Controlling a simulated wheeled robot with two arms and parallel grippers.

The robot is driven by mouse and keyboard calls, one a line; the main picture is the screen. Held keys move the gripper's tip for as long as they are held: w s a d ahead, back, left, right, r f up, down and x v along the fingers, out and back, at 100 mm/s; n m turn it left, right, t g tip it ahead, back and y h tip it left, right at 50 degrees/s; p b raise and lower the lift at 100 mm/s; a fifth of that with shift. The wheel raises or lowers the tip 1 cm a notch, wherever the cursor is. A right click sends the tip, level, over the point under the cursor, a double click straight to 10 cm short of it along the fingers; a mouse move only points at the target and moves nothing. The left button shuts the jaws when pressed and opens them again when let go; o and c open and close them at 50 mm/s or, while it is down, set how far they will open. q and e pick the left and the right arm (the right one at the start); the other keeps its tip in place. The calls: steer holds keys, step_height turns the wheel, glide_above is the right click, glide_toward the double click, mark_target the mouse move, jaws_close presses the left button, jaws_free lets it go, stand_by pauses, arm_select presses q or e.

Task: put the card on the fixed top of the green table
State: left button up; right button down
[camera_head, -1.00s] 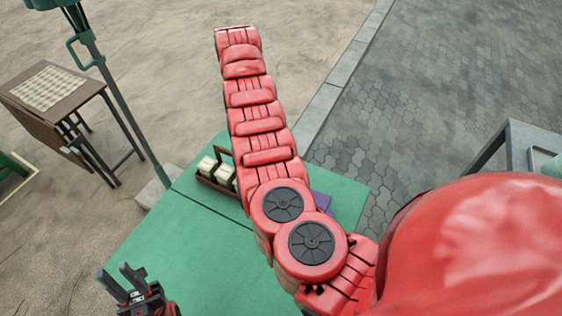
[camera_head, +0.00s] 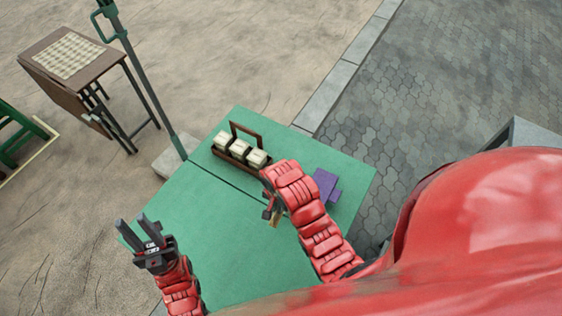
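The green table (camera_head: 232,251) has a dark seam across its top that divides it into two parts. My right gripper (camera_head: 270,212) is over the table, mostly hidden behind its own red wrist. A small tan piece (camera_head: 275,221) shows at its fingers; I cannot tell whether it is the card or whether the fingers are shut on it. My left gripper (camera_head: 133,230) is at the table's left edge, fingers apart and empty. No other clear card shows.
A brown carrier (camera_head: 233,153) with a handle and three pale blocks stands at the table's back. A purple item (camera_head: 325,184) lies right of my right wrist. A grey-green post (camera_head: 148,88) rises behind the left corner. A brown table with a checked top (camera_head: 62,55) stands further left.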

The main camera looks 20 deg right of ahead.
steer(key=shift+m, duration=0.6)
steer(key=w+d+f+b, duration=0.1)
steer(key=w, duration=0.2)
steer(key=w+b, duration=0.2)
steer(key=w, duration=0.2)
steer(key=w+d+f+b, duration=0.1)
steer(key=w+b, duration=0.1)
steer(key=w, duration=0.2)
steer(key=shift+w+d+f, duration=0.15)
steer(key=shift+d+f, duration=0.2)
steer(key=shift+f, duration=0.9)
steer(key=shift+f+p, duration=0.3)
steer(key=shift+f, duration=0.15)
